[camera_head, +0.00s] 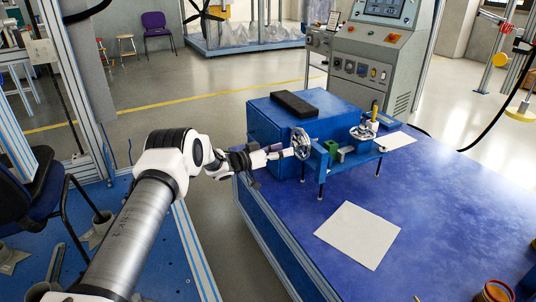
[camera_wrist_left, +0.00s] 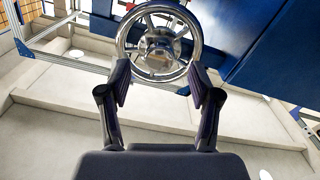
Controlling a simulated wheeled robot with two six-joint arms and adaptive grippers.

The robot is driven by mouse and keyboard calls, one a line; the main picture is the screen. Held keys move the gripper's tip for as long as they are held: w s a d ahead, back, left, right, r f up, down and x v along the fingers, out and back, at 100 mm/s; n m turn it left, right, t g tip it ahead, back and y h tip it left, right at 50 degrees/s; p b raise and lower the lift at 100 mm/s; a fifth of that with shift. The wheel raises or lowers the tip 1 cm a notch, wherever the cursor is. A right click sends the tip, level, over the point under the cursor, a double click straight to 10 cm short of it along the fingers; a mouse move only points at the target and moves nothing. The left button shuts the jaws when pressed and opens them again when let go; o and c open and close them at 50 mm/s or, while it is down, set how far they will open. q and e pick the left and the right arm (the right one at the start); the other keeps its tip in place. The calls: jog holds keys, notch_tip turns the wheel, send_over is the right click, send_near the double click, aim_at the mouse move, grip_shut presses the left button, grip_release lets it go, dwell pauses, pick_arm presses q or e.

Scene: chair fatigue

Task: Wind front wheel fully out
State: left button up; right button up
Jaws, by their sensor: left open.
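The front wheel (camera_head: 301,144) is a silver handwheel with spokes on the front of the blue vise-like fixture (camera_head: 333,152) on the blue table. In the left wrist view the wheel (camera_wrist_left: 159,45) fills the upper middle. My left gripper (camera_head: 274,152) is just left of the wheel in the head view, pointing at it. In the left wrist view the two fingers of the left gripper (camera_wrist_left: 161,76) are apart, either side of the wheel's lower rim; I cannot tell whether they touch it. My right gripper is not in view.
A second handwheel (camera_head: 362,132) sits on the fixture's right. A blue box (camera_head: 268,127) with a black pad (camera_head: 294,104) stands behind the front wheel. A white sheet (camera_head: 359,235) lies on the table (camera_head: 440,200). A dark blue chair (camera_head: 35,190) stands at left.

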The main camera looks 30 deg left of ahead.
pick_arm(q)
jog(key=v, duration=0.8)
jog(key=shift+s+a, duration=0.2)
jog(key=shift+s, duration=0.15)
jog(key=s+d+f+n+g+y, duration=0.2)
jog(key=s+d+f+n+y, duration=0.1)
jog(key=d+f, duration=0.85)
jog(key=s+d+f+g+y, duration=0.1)
jog(key=s+d+f+g, duration=0.2)
jog(key=s+f, duration=0.3)
jog(key=s+d+f+n+g+y, duration=0.15)
jog(key=s+d+f, duration=0.25)
jog(key=s, duration=0.5)
jog(key=s+d+f+m+g+y, duration=0.1)
jog(key=s+d+f+g, duration=0.2)
jog(key=s+f, duration=0.3)
jog(key=s+g+y, duration=0.2)
jog(key=s+g, duration=0.4)
jog(key=s, duration=1.4)
notch_tip(320, 180, up, 24)
jog(key=s+p, duration=0.1)
jog(key=p, duration=2.2)
jog(key=shift+p, duration=0.3)
